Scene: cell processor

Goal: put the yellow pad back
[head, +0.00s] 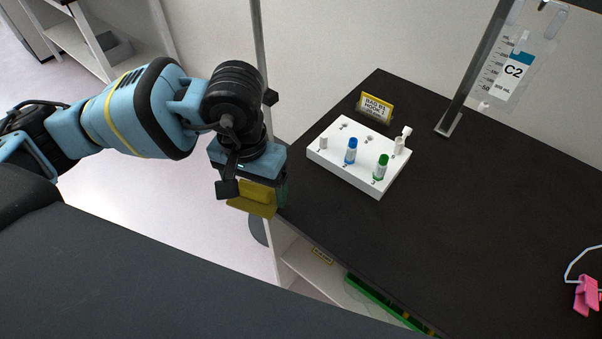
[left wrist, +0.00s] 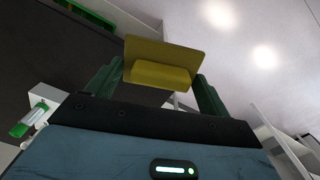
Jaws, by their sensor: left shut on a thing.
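The yellow pad (head: 250,203) hangs below my left gripper (head: 262,192) in the head view, beside the near left edge of the dark counter. In the left wrist view the pad (left wrist: 163,66) sits between the two dark green fingers (left wrist: 158,84), which are shut on its thicker part. Its flat plate stands out beyond the fingers. The gripper body hides part of the pad in the head view. My right gripper is not in view.
The dark counter (head: 330,222) holds a white rack (head: 340,165) with blue-capped and green-capped vials, and a yellow-framed sign (head: 375,107). Below the counter is a white shelf (head: 307,265) with a green-edged tray (head: 375,299). A pink clip (head: 586,295) lies at right. A C2 bag (head: 511,72) hangs behind.

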